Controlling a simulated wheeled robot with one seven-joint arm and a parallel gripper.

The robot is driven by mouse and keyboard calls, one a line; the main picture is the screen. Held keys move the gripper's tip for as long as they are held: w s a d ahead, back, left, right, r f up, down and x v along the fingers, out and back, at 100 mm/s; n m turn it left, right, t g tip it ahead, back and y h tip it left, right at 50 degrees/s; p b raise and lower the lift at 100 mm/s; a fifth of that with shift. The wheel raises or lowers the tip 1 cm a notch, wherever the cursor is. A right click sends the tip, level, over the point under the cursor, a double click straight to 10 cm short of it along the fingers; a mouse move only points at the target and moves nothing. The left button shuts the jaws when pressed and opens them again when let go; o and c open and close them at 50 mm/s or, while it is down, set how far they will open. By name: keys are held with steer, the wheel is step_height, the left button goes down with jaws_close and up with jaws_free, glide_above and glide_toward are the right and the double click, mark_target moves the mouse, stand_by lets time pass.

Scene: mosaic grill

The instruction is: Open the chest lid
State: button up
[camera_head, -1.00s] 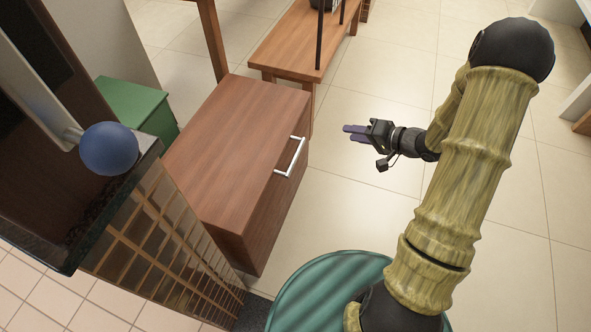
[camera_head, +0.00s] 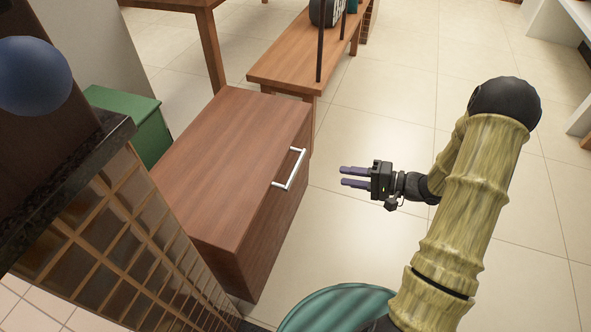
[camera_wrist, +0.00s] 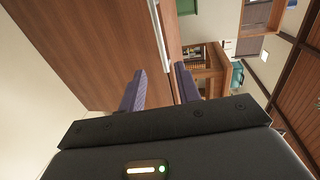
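The brown wooden chest (camera_head: 225,150) stands on the floor at the middle left of the head view, its lid shut. A silver bar handle (camera_head: 289,169) sits at the lid's right edge. My gripper (camera_head: 342,177) is to the right of the chest and handle, apart from them, with its two purple fingers spread and empty, pointing left at the chest. In the wrist view the fingers of my gripper (camera_wrist: 160,88) stand apart, with the chest (camera_wrist: 85,45) beyond at the left and the handle (camera_wrist: 160,40) running down between them.
A green box (camera_head: 135,120) stands behind the chest at the left. A lattice-fronted counter (camera_head: 120,240) with a dark top stands close along the chest's left side. A wooden bench (camera_head: 300,55) stands behind the chest.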

mark_target(296, 167)
steer(key=b+x, duration=0.7)
steer(key=x, duration=0.8)
steer(key=shift+a+f+b, duration=0.15)
steer(key=shift+f+b, duration=0.05)
steer(key=shift+b, duration=0.15)
steer(key=shift+w+a, duration=0.15)
steer(key=shift+a, duration=0.2)
steer(key=shift+r, duration=0.1)
jaws_close()
